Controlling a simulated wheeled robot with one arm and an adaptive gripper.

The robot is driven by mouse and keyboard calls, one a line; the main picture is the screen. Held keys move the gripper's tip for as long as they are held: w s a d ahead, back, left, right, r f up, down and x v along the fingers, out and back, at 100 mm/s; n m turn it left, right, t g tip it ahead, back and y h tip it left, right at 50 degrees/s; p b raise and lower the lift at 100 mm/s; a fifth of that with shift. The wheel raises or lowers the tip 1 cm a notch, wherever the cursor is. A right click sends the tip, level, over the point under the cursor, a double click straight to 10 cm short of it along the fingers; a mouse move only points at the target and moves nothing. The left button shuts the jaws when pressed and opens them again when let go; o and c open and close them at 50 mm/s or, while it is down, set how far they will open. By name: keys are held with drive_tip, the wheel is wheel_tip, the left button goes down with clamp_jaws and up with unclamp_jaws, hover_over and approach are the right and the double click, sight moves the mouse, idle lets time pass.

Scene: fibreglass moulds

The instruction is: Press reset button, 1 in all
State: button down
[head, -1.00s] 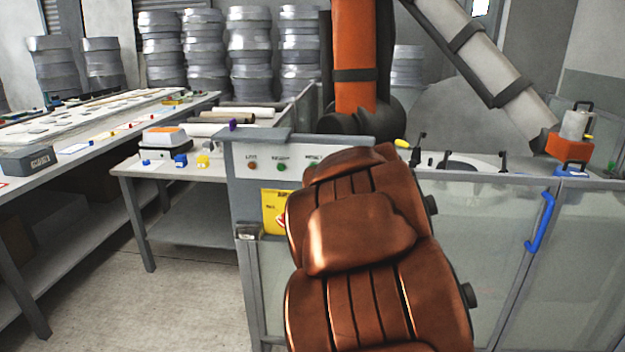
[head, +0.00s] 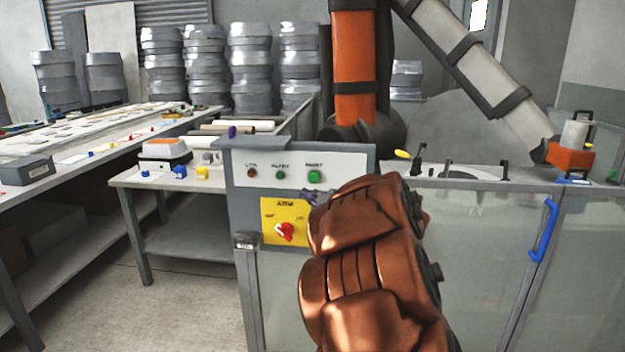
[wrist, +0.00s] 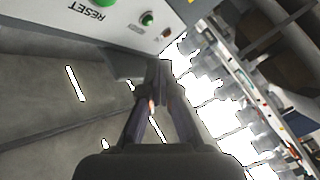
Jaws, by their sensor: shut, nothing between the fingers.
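The reset button (head: 314,176) is a large green button at the right end of the grey control panel (head: 350,165) in the head view. In the wrist view the green reset button (wrist: 106,2) is cut by the top edge, beside its RESET label. My gripper (head: 312,197) is just below the button in the head view, partly hidden by my copper-coloured arm. In the wrist view my gripper (wrist: 158,72) is shut and empty, its fingertips beside the panel's lower edge. I see no contact with the button.
A smaller green button (head: 281,173) and a red one (head: 252,173) are left of the reset button. Below is a yellow plate (head: 270,210) with a red rotary switch (head: 285,232). A blue handle (head: 542,228) is on the clear guard at right. A table (head: 150,180) stands left.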

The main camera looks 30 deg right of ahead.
sight(314, 182)
drive_tip(key=shift+w+d+r+p, duration=0.1)
drive_tip(key=shift+w+d+p, duration=0.35)
drive_tip(key=shift+w+d, duration=1.05)
drive_tip(key=shift+w+d+p, duration=0.45)
drive_tip(key=shift+w+d, duration=0.8)
drive_tip(key=shift+w, duration=0.35)
drive_tip(key=shift+w+d, duration=0.15)
drive_tip(key=shift+w, duration=0.05)
drive_tip(key=shift+w+d+p, duration=0.15)
drive_tip(key=shift+p, duration=0.15)
drive_tip(key=shift+w+d, duration=0.1)
drive_tip(key=shift+w+d+p, duration=0.3)
drive_tip(key=shift+w+p, duration=0.05)
drive_tip(key=shift+p, duration=0.05)
drive_tip(key=shift+s+a, duration=0.1)
drive_tip(key=shift+s, duration=0.05)
drive_tip(key=shift+s+a, duration=0.45)
drive_tip(key=shift+s, duration=0.05)
drive_tip(key=shift+s+a, duration=0.1)
idle(0.3)
drive_tip(key=shift+s+a+b, duration=0.7)
drive_tip(key=shift+s+a, duration=0.85)
drive_tip(key=shift+s, duration=0.25)
